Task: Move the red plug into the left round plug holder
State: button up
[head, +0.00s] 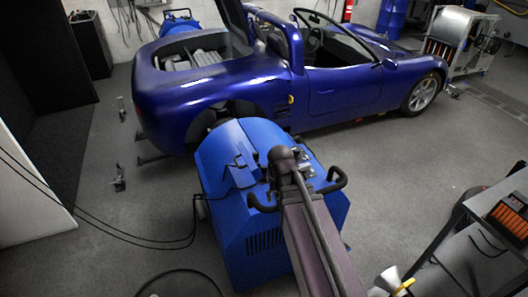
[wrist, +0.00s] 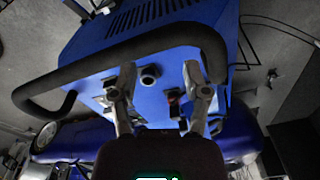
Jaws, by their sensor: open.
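In the wrist view my gripper (wrist: 160,70) is open, its two fingers apart over the blue panel of the dynamometer (wrist: 185,20). A dark round socket or holder (wrist: 149,76) shows between the fingers, nearer the left one. A small red part (wrist: 174,97), which looks like the red plug, sits on the panel beside the right finger, partly covered by it. Another dark round fitting (wrist: 112,92) lies behind the left finger. I cannot tell for sure which fitting is the left holder. In the head view my arm hides the gripper and much of the panel.
A black handle bar (wrist: 130,50) curves around the panel close to the fingers. The blue dynamometer (head: 245,215) stands beside the blue car (head: 330,90). Black cables (head: 130,228) run left from it. A cart (head: 505,215) stands at the right.

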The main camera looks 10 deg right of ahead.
aim_at(264, 167)
jog(key=w+m, duration=0.4)
jog(key=w, duration=0.3)
jog(key=w+m, duration=0.5)
jog(key=w, duration=0.3)
jog(key=w+m, duration=0.5)
jog(key=w, duration=0.3)
jog(key=shift+g, duration=0.4)
jog(key=shift+f, duration=0.2)
notch_tip(264, 167, down, 9)
jog(key=b, duration=0.9)
jog(key=shift+r, duration=0.15)
grip_shut()
jog(key=shift+r, duration=0.1)
